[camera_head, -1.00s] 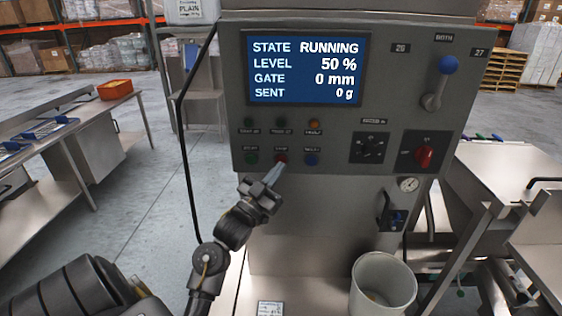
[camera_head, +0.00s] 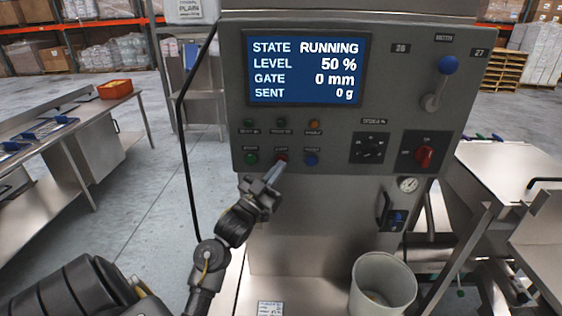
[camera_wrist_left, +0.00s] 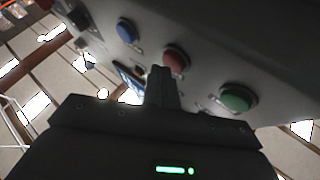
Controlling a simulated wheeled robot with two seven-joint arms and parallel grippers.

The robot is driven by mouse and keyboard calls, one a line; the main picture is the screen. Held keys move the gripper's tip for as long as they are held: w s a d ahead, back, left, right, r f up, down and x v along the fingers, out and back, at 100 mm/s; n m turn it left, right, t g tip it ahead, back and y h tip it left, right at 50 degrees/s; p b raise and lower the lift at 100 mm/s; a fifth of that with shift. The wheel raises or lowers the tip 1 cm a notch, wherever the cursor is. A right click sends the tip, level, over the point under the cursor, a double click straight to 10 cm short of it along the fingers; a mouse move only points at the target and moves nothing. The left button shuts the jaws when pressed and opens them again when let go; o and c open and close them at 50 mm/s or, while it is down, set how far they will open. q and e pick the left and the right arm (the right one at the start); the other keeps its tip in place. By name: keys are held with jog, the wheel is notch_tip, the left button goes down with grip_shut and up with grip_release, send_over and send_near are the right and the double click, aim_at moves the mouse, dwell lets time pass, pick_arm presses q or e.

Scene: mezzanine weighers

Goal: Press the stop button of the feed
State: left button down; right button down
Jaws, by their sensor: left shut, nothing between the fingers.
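The red stop button (camera_head: 281,158) sits in the lower row of the grey control panel (camera_head: 390,80), between a green button (camera_head: 251,158) and a blue button (camera_head: 311,159). My left gripper (camera_head: 278,169) is shut and empty, its fingertips at the red button and covering part of it in the head view. In the left wrist view the shut fingers (camera_wrist_left: 160,75) point at the red button (camera_wrist_left: 175,60); whether they touch it I cannot tell. The screen (camera_head: 305,68) reads STATE RUNNING, LEVEL 50 %, GATE 0 mm, SENT 0 g. My right gripper is not in view.
A pale bucket (camera_head: 383,262) stands below. A steel table (camera_head: 487,170) is at right, a bench (camera_head: 85,125) at left.

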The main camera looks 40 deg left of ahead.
pick_arm(q)
jog(key=shift+w+a, duration=0.25)
jog(key=shift+w, duration=0.05)
dwell(0.8)
jog(key=shift+s+d, duration=0.55)
jog(key=shift+s, duration=0.1)
jog(key=shift+p, duration=0.3)
jog(key=s+d, duration=0.1)
jog(key=s, duration=0.1)
jog(key=s+d+p, duration=0.1)
jog(key=s+d, duration=0.1)
dwell(0.5)
jog(key=shift+a+f, duration=0.1)
dwell(0.6)
